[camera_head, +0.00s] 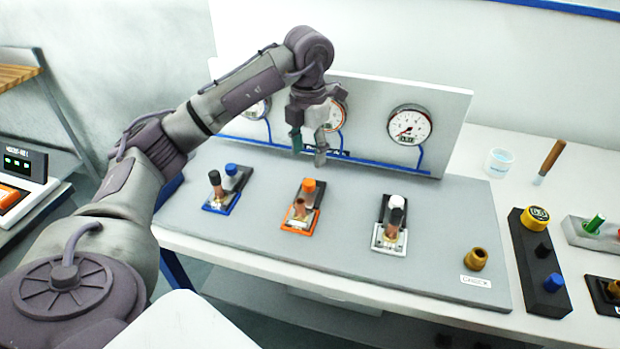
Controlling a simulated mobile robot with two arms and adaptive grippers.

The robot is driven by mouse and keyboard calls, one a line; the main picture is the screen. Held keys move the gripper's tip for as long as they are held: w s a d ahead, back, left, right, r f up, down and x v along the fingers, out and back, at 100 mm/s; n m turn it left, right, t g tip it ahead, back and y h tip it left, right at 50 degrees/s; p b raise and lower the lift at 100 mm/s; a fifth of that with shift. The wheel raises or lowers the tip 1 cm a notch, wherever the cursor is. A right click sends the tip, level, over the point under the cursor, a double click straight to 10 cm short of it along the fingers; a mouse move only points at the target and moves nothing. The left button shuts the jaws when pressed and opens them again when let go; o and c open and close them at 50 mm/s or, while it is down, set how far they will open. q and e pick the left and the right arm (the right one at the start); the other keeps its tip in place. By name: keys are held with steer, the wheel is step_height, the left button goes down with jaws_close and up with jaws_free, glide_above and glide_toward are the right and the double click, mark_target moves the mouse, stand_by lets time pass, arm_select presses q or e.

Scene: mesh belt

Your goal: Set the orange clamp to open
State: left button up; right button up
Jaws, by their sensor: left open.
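The orange clamp (301,213) is mounted on the grey panel, in the middle of a row of three clamps. It has an orange base, a copper-coloured part and an orange-tipped handle (309,187); I cannot tell its exact setting. My left gripper (308,158) is open and empty. It points down in front of the gauge board, above and beyond the orange clamp in the picture, apart from it. My right gripper is out of view.
A blue clamp (222,197) stands left and a white clamp (390,228) right. Round gauges (409,125) sit on the upright board behind. A brass knob (475,259) is at the panel's right front. A black button box (538,262) stands further right.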

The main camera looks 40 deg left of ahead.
arm_select(q)
glide_above(310, 181)
step_height(310, 181, down, 4)
steer(key=shift+s+f+p, duration=0.1)
steer(key=shift+s+p, duration=0.05)
steer(key=shift+p, duration=0.25)
step_height(310, 181, down, 3)
steer(key=shift+f+p, duration=0.2)
steer(key=shift+p, duration=0.1)
steer(key=shift+f, duration=0.55)
steer(key=c, duration=0.5)
jaws_close()
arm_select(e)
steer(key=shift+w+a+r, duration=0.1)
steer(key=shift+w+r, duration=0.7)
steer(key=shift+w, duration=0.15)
